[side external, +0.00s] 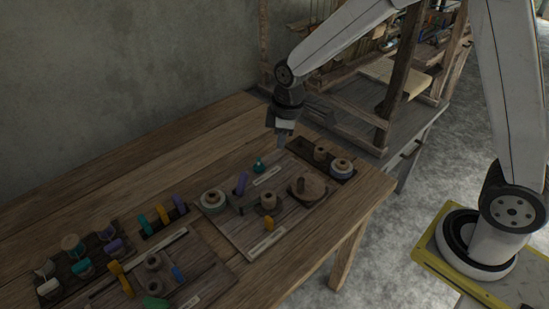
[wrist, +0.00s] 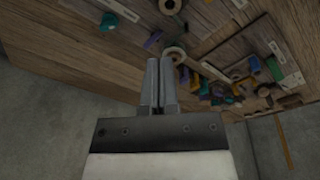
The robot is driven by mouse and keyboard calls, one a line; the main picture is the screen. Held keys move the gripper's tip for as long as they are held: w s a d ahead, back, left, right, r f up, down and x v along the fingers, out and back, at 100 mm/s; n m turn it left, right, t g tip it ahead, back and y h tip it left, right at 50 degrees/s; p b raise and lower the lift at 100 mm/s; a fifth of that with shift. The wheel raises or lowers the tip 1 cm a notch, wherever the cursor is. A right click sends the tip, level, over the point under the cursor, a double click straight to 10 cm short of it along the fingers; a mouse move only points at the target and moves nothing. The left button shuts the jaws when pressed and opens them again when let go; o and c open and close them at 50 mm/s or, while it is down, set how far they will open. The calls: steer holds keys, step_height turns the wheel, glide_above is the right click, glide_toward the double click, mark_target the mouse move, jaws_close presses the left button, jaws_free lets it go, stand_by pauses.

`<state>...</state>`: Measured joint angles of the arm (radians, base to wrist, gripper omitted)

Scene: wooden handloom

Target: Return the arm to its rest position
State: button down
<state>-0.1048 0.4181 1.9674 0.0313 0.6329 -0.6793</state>
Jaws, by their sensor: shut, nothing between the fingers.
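My gripper (side external: 284,143) hangs pointing down above the back part of the wooden table in the side external view, apart from the things below it. In the wrist view my gripper (wrist: 159,62) has its two grey fingers together, with nothing between them.
The wooden table (side external: 120,165) holds boards with spools and coloured pegs. A dark tray with spools (side external: 341,166) lies near the gripper, right of a board (side external: 245,228). The wooden loom (side external: 385,105) stands behind on the right. The table's back left is clear.

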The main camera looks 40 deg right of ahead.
steer(key=s+d+m, duration=0.2)
steer(key=s+m, duration=0.2)
steer(key=s, duration=0.3)
steer(key=s+d+m+t, duration=0.1)
steer(key=s+d+m, duration=0.2)
steer(key=s, duration=0.5)
steer(key=shift+m, duration=0.8)
